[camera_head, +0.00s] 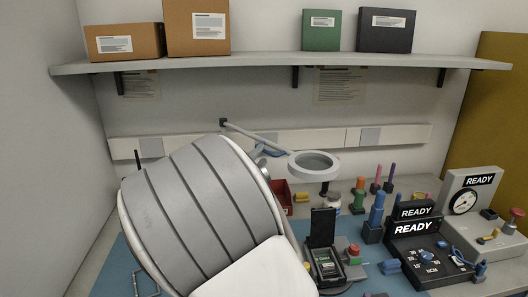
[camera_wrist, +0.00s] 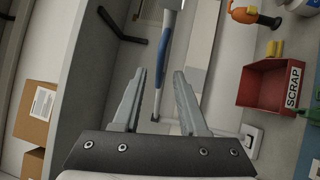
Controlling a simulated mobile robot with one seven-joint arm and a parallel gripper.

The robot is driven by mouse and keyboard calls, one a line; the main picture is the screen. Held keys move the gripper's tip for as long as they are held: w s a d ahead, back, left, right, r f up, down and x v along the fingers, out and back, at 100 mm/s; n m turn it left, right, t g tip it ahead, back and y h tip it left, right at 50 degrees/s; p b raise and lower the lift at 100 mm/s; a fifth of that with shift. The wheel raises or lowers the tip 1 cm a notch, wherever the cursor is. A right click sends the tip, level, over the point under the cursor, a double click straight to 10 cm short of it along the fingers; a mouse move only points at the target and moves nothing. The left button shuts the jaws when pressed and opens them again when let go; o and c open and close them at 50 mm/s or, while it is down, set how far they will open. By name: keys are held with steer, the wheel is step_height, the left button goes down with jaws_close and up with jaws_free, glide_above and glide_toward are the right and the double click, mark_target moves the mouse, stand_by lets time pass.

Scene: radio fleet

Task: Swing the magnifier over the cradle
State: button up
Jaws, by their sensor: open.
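The magnifier (camera_head: 313,164) is a pale grey ring lens on a thin arm (camera_head: 252,134) that runs from a dark wall pivot, over the back of the bench. In the wrist view its arm (camera_wrist: 164,55), with a blue grip, lies in line with the gap between my fingers. My gripper (camera_wrist: 160,75) is open, its fingers on either side of that line; I cannot tell whether they touch it. In the head view my own arm hides most of the gripper. A black open-lidded holder with a radio (camera_head: 327,262), possibly the cradle, stands in front of the ring.
A red scrap bin (camera_wrist: 270,88) stands close to my gripper. Black READY units (camera_head: 415,245) and a gauge (camera_head: 465,202) fill the right of the bench. Several coloured upright parts stand between. A shelf (camera_head: 270,62) with boxes hangs above.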

steer(key=p+v, duration=0.1)
steer(key=v, duration=1.2)
steer(key=shift+s+a, duration=0.2)
steer(key=shift+s, duration=0.1)
steer(key=w+d+r+m+g+y+p, duration=0.2)
steer(key=w+d+r+m+g+y, duration=0.15)
steer(key=w+y, duration=0.2)
steer(key=s+d+r+m+g+y+p, duration=0.1)
steer(key=s+d+r+m+g+y, duration=0.1)
steer(key=s+d+r+m+y, duration=0.3)
steer(key=s+d+m+g+p, duration=0.1)
steer(key=s+d+g, duration=0.1)
steer(key=s+d, duration=0.2)
steer(key=s+d+f+m+g+h+p, duration=0.1)
steer(key=s+d, duration=0.4)
steer(key=s, duration=0.6)
steer(key=s+d+f+m+g+h, duration=0.1)
steer(key=s+d+m+g, duration=0.2)
steer(key=s, duration=0.5)
steer(key=shift+d+g+p, duration=0.4)
steer(key=shift+d+g, duration=0.15)
steer(key=shift+d, duration=0.3)
